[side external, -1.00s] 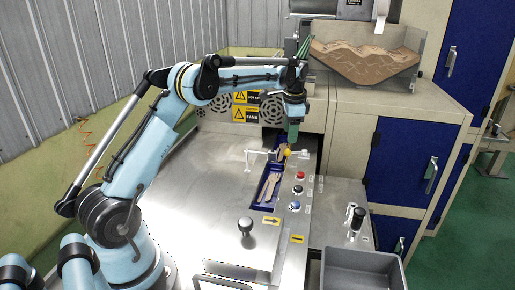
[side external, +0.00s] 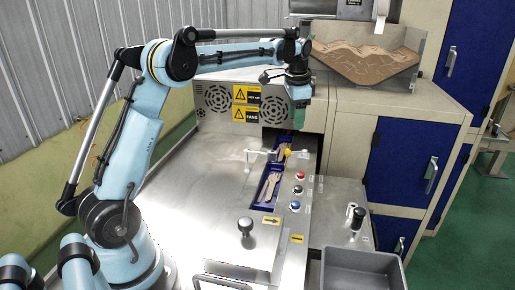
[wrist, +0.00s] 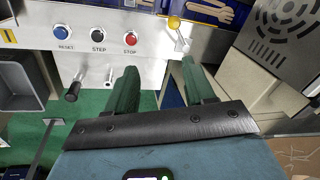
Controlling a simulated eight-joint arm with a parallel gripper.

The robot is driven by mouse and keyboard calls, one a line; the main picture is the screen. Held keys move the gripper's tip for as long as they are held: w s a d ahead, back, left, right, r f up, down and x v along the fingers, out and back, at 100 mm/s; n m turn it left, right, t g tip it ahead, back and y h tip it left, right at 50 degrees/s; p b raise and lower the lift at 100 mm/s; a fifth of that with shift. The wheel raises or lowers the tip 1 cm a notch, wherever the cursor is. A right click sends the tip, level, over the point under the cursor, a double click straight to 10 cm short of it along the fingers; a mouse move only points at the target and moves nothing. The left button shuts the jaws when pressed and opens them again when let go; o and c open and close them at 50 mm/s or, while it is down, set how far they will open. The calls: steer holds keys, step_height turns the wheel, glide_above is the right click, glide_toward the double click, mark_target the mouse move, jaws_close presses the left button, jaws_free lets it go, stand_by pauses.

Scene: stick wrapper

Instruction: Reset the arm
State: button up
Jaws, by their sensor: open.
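My blue arm reaches over the machine in the side view. My gripper (side external: 300,112) hangs above the blue channel near the yellow-knobbed lever. In the wrist view my gripper (wrist: 158,80) shows two green fingers spread apart with nothing between them. Beyond the fingers lie the yellow knob (wrist: 174,22) and the red stop button (wrist: 130,39). The black step button (wrist: 98,34) and blue reset button (wrist: 61,31) are beside it. Wooden forks (side external: 271,187) lie in the blue channel (side external: 259,197).
A hopper (side external: 365,60) of brown material stands at the back right above blue cabinet doors (side external: 400,160). A grey bin (side external: 362,272) is at the front right. A knob (side external: 245,226) rises from the steel top (side external: 215,180), which is otherwise largely clear.

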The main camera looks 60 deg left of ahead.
steer(key=s+d+r+n+t, duration=0.2)
steer(key=s+d+n+t, duration=0.15)
steer(key=s+d, duration=1.1)
steer(key=s+d+f+n+t+h, duration=0.1)
steer(key=s+d+f+t, duration=0.1)
steer(key=s+f, duration=0.3)
steer(key=shift+s+d+f+h, duration=0.2)
steer(key=shift+s+d+h, duration=0.15)
steer(key=shift+s, duration=0.7)
